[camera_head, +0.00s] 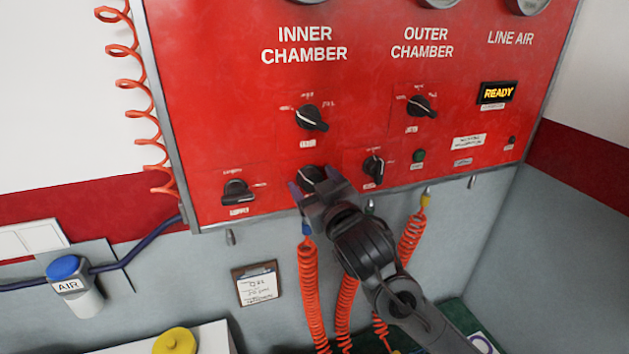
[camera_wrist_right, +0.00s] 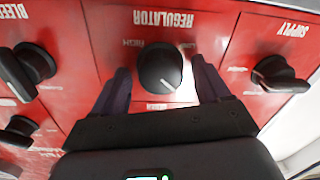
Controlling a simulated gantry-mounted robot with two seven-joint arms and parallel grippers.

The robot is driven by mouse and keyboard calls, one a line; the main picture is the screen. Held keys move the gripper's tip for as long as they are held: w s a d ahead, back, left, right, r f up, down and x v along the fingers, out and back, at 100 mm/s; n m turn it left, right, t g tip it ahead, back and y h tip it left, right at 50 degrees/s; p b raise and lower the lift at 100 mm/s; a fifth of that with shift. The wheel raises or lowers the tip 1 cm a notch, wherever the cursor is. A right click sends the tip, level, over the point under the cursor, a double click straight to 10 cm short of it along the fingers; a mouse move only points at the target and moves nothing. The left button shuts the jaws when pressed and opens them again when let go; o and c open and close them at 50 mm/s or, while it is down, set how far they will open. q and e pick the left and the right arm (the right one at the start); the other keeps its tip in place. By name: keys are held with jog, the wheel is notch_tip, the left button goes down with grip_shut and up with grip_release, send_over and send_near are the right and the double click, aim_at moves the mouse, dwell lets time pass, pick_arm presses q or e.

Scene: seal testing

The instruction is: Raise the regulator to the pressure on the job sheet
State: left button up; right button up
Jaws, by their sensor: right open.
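The regulator knob (camera_head: 311,174) is a round black knob low on the red panel, partly covered by my right gripper in the head view. In the right wrist view the knob (camera_wrist_right: 160,68) sits under the upside-down word REGULATOR, with a white pointer line on its face. My right gripper (camera_head: 314,186) is open, with one finger on each side of the knob. Gaps show between the knob and both fingers (camera_wrist_right: 159,80). The job sheet (camera_head: 258,286) hangs on a clipboard below the panel; its writing is too small to read. My left gripper is not in view.
The supply knob (camera_head: 237,190) is to the left, and a black knob (camera_head: 373,168) is close on the right. Two selector knobs (camera_head: 311,118) (camera_head: 421,107) are above. A display (camera_head: 497,92) reads READY. Orange coiled hoses (camera_head: 309,290) hang below. Gauges are cut off at the top.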

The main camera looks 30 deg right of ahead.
jog(key=c, duration=1)
jog(key=shift+o, duration=0.2)
jog(key=shift+m, duration=0.3)
jog(key=m, duration=0.2)
jog(key=shift+a+m, duration=0.1)
jog(key=shift+m, duration=1.9)
jog(key=shift+r, duration=0.1)
